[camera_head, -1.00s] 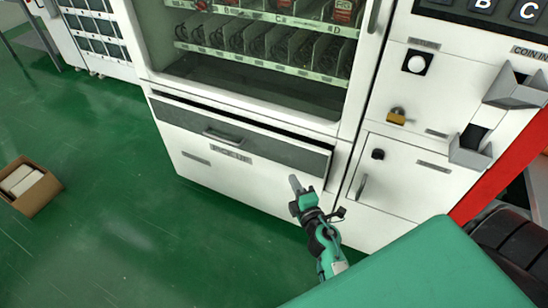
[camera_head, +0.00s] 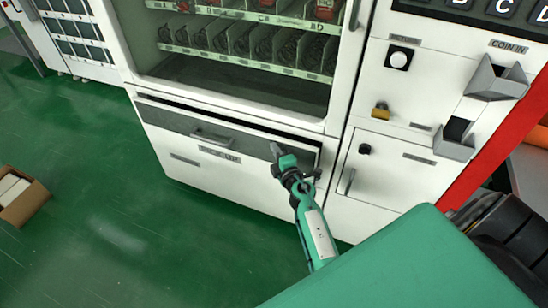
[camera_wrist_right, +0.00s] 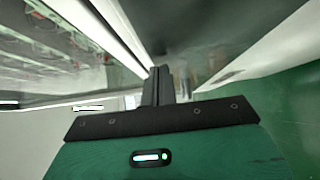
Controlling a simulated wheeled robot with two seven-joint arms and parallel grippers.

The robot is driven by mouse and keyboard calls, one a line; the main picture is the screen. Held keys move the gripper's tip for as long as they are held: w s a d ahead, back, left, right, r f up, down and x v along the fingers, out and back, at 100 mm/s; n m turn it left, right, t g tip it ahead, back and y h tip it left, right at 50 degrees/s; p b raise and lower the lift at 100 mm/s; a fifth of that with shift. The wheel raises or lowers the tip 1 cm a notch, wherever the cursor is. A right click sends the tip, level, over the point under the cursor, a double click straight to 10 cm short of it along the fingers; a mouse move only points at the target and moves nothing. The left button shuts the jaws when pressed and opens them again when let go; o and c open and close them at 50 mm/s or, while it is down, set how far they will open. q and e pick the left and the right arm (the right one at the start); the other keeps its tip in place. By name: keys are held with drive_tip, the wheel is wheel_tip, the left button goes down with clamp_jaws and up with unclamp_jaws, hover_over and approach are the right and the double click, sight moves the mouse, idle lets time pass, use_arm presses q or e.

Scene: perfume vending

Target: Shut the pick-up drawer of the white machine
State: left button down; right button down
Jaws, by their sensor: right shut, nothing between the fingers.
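The white machine (camera_head: 220,180) has a grey pick-up drawer (camera_head: 165,118) low on its front, with a bar handle (camera_head: 210,138). The drawer stands slightly out, with a dark gap along its top edge. My right gripper (camera_head: 276,152) is shut and empty, at the right part of the drawer front. Its closed fingers (camera_wrist_right: 158,85) show in the right wrist view close to a grey surface; I cannot tell whether they touch it. My left gripper is not in view.
Coin fittings (camera_head: 497,80) stick out further right. An open cardboard box (camera_head: 22,198) lies on the green floor at left. The floor before the machine is clear.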

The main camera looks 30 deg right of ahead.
sight(285, 144)
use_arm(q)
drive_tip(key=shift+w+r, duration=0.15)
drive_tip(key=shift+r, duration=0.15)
use_arm(e)
drive_tip(key=shift+w+d, duration=0.1)
drive_tip(key=shift+d, duration=0.05)
drive_tip(key=shift+w, duration=0.1)
drive_tip(key=w+d, duration=0.1)
drive_tip(key=d, duration=0.1)
drive_tip(key=w+d, duration=0.1)
drive_tip(key=shift+w+d+r, duration=0.1)
drive_tip(key=shift+w+d, duration=0.3)
drive_tip(key=shift+r, duration=0.2)
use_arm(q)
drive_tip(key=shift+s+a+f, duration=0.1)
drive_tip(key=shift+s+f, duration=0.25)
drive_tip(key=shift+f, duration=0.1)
